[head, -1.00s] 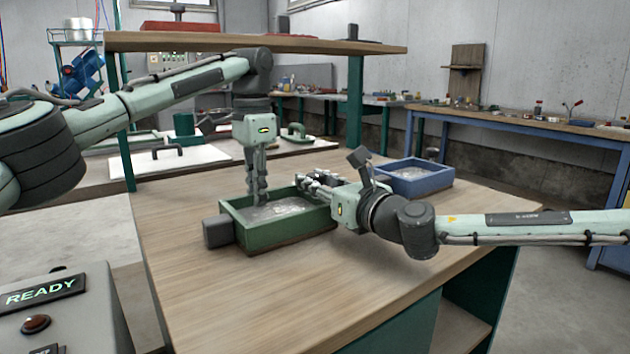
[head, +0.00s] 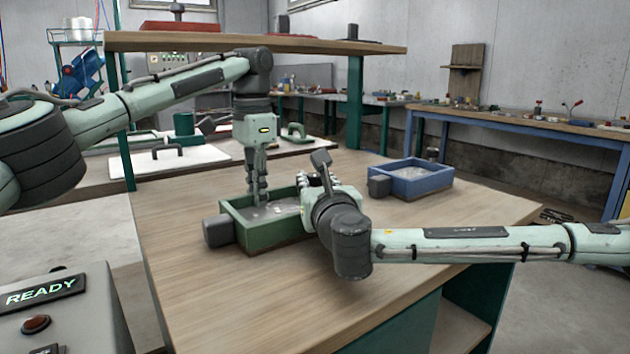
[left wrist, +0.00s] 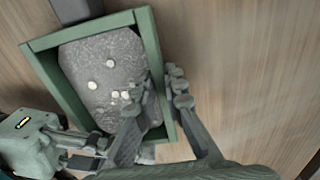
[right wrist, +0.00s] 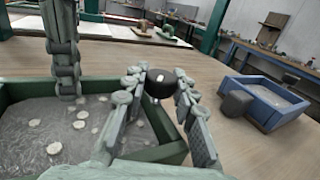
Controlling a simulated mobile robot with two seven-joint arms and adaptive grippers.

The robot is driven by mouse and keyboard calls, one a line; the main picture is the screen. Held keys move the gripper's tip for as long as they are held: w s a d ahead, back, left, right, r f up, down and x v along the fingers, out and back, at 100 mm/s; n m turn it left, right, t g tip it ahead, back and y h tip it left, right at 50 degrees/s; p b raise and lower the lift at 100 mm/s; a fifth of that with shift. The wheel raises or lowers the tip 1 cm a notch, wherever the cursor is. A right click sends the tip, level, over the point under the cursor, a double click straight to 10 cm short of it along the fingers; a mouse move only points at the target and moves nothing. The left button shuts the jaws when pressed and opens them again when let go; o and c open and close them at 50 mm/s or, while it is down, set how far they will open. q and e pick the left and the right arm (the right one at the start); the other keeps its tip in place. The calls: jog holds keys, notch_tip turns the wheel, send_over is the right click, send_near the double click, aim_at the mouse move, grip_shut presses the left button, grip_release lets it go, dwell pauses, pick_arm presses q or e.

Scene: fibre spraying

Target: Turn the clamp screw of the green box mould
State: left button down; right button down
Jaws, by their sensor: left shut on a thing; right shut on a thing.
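The green box mould (head: 275,236) stands on the wooden table with grey, speckled fill inside. My left gripper (head: 258,198) comes down from above and is shut on the mould's far wall, one finger inside and one outside, as the left wrist view (left wrist: 157,92) shows. The dark round knob of the clamp screw (right wrist: 158,84) sits at the mould's end. My right gripper (right wrist: 161,76) is shut on this knob, with a finger on each side. In the head view my right wrist hides the knob and most of my right gripper (head: 306,183).
A blue box mould (head: 425,184) with a dark block (head: 379,186) stands behind and to the right. A dark block (head: 217,231) sticks out left of the green mould. A shelf (head: 250,42) spans above the table's back. The front tabletop is clear.

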jog(key=shift+r, duration=0.15)
jog(key=c, duration=1.2)
grip_release()
jog(key=s, duration=0.4)
jog(key=s+d, duration=0.1)
jog(key=s, duration=0.3)
jog(key=s+d, duration=0.1)
jog(key=s, duration=0.2)
jog(key=shift+s, duration=0.4)
